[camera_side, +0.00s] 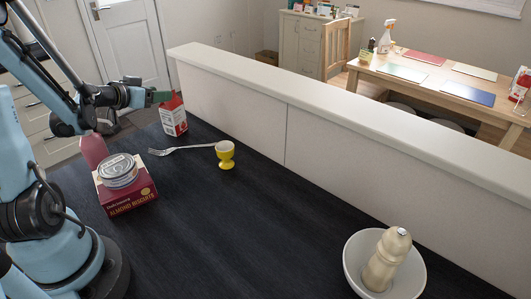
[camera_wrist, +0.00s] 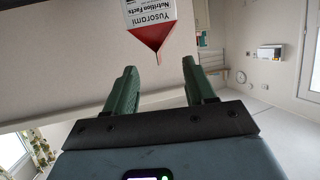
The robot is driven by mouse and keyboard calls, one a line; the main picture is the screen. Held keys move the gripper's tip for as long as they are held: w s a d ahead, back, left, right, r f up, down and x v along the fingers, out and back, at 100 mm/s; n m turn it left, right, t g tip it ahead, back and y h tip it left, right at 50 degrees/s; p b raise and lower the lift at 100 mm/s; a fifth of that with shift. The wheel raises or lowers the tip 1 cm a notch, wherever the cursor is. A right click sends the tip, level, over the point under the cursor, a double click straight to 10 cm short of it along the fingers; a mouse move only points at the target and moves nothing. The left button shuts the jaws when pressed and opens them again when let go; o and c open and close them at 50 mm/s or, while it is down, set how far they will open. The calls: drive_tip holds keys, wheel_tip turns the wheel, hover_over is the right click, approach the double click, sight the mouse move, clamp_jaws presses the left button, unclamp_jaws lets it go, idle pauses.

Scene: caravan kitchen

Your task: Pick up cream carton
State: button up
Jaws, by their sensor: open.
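The cream carton (camera_side: 174,120) is a red and white gable-topped box standing upright at the far end of the dark worktop, beside the low wall. In the wrist view the carton (camera_wrist: 150,14) appears upside down, its red top pointing down toward the space between my fingers. My gripper (camera_side: 163,96) is at the height of the carton's top, just left of it in the side view. Its green fingers (camera_wrist: 159,64) are spread with nothing between them. The side view does not show clearly whether a finger touches the carton.
A tin (camera_side: 118,170) sits on a dark red box (camera_side: 127,199), with a pink bottle (camera_side: 93,151) behind. A white bowl (camera_side: 352,275) holds a cream-coloured mill (camera_side: 386,262). The low wall (camera_side: 330,135) borders the worktop.

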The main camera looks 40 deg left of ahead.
drive_tip(key=shift+x, duration=2.45)
clamp_jaws()
